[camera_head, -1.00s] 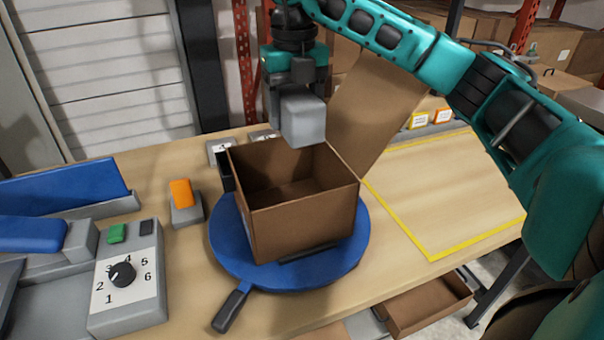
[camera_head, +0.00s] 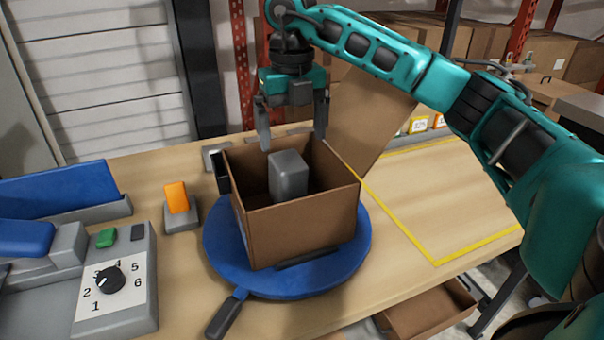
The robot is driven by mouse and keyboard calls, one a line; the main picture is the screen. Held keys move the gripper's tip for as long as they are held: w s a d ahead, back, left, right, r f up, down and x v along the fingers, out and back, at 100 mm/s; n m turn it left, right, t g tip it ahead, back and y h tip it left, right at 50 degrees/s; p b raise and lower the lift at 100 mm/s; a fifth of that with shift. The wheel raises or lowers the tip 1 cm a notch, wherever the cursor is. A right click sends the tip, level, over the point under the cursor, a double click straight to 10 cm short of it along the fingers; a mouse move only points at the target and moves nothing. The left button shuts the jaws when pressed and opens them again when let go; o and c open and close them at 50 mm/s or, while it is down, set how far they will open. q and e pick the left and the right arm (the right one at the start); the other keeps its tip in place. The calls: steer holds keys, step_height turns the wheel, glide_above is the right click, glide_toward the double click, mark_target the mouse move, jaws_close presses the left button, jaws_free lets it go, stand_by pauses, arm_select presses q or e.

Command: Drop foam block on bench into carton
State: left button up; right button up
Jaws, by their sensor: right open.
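The grey foam block (camera_head: 289,176) is inside the open brown carton (camera_head: 302,226), its top near the rim level. I cannot tell whether it rests on the carton's floor or is still falling. The carton stands on a blue round turntable (camera_head: 225,262) on the bench, one flap raised at its back right. My right gripper (camera_head: 294,138) is open and empty above the carton's back part, its fingers apart on either side above the block. My left gripper is not in view.
A grey control box with a numbered dial (camera_head: 110,281) and a blue chute (camera_head: 58,192) are at the left. An orange switch (camera_head: 177,197) stands beside the turntable. A yellow-taped area (camera_head: 440,200) at the right is clear. The turntable's handle (camera_head: 226,314) points forward.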

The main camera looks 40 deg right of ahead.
steer(key=shift+r, duration=0.55)
step_height(320, 180, up, 12)
steer(key=p, duration=0.3)
steer(key=shift+p, duration=0.35)
steer(key=shift+s+f, duration=0.1)
steer(key=shift+f, duration=0.05)
